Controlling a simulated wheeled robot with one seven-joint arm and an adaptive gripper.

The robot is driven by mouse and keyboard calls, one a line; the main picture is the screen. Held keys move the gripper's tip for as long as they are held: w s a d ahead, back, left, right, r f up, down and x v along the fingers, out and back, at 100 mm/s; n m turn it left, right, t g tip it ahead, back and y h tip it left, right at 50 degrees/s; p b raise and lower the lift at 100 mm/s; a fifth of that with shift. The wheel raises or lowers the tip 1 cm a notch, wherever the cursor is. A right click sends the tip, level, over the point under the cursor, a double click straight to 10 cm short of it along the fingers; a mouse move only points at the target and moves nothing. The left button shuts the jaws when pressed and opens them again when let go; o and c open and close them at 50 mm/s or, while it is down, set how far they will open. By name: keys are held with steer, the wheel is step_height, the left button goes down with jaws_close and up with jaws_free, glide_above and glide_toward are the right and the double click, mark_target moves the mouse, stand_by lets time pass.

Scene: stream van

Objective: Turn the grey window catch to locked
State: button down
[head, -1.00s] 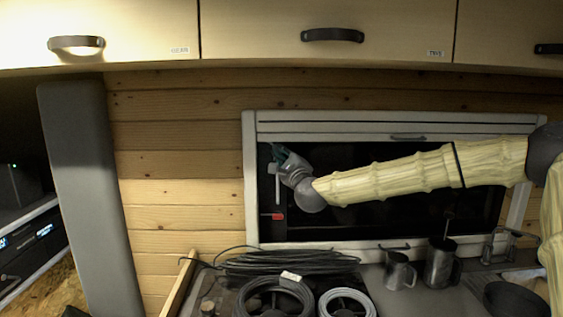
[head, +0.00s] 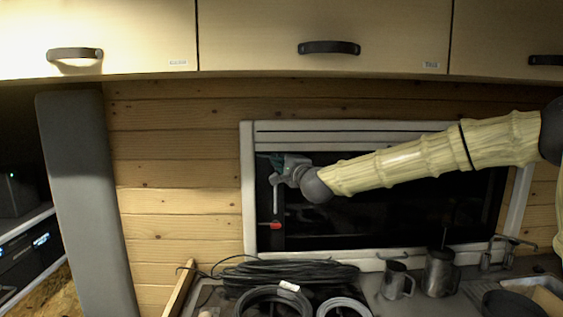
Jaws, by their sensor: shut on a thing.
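The grey window catch (head: 276,203) shows as a thin upright bar at the left side of the dark window, just inside the frame. Its upper end is hidden behind my gripper. A small red piece (head: 270,226) lies at the bar's lower end, pointing left. My gripper (head: 274,168) reaches in from the right and is shut on the catch at its upper part. The fingers are small and dark here, so their exact hold is hard to see.
The window frame (head: 249,190) stands close left of my gripper. Below lie coiled black cables (head: 290,271) and metal mugs (head: 397,281) on the counter. Overhead cabinets (head: 322,22) run along the top. My arm crosses the window.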

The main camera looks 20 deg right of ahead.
steer(key=shift+f, duration=0.1)
steer(key=c, duration=1.5)
jaws_free()
